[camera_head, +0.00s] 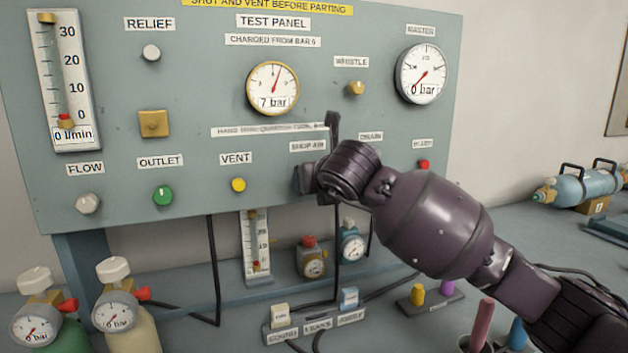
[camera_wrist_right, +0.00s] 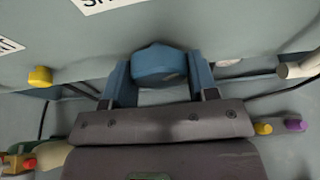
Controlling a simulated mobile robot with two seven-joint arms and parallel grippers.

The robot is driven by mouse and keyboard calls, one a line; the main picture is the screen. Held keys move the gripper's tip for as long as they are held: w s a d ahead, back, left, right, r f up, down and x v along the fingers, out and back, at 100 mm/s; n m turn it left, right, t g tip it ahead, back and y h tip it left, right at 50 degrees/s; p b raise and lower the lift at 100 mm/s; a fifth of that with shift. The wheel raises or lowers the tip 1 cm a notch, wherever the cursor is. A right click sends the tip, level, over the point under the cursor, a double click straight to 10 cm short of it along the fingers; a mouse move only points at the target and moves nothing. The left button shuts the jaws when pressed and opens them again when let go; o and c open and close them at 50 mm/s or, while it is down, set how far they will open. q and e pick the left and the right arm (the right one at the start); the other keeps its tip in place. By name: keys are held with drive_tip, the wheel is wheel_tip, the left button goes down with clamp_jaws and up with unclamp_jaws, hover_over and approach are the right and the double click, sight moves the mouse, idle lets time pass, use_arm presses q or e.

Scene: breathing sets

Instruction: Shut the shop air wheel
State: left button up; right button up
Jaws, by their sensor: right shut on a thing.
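The blue shop air wheel (camera_wrist_right: 159,64) stands out from the panel. In the right wrist view it sits between the two blue fingers of my right gripper (camera_wrist_right: 159,76), which is shut on it. In the head view my right gripper (camera_head: 316,178) is against the test panel (camera_head: 200,100), just below the SHOP AIR label (camera_head: 308,146), and it hides the wheel. The test panel gauge (camera_head: 273,88) reads 7 bar. My left gripper is not in view.
A yellow vent knob (camera_head: 239,185) and a green outlet knob (camera_head: 163,195) are left of my gripper. The master gauge (camera_head: 422,74) reads 0 bar. Two cylinder gauges (camera_head: 36,325) stand at the lower left. A labelled block (camera_head: 317,321) and a yellow peg (camera_head: 417,294) are on the bench below.

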drive_tip(key=m+y+p, duration=0.1)
drive_tip(key=m, duration=0.1)
drive_tip(key=shift+m+y, duration=0.4)
drive_tip(key=shift+y, duration=0.3)
drive_tip(key=shift+m, duration=0.4)
drive_tip(key=o, duration=0.9)
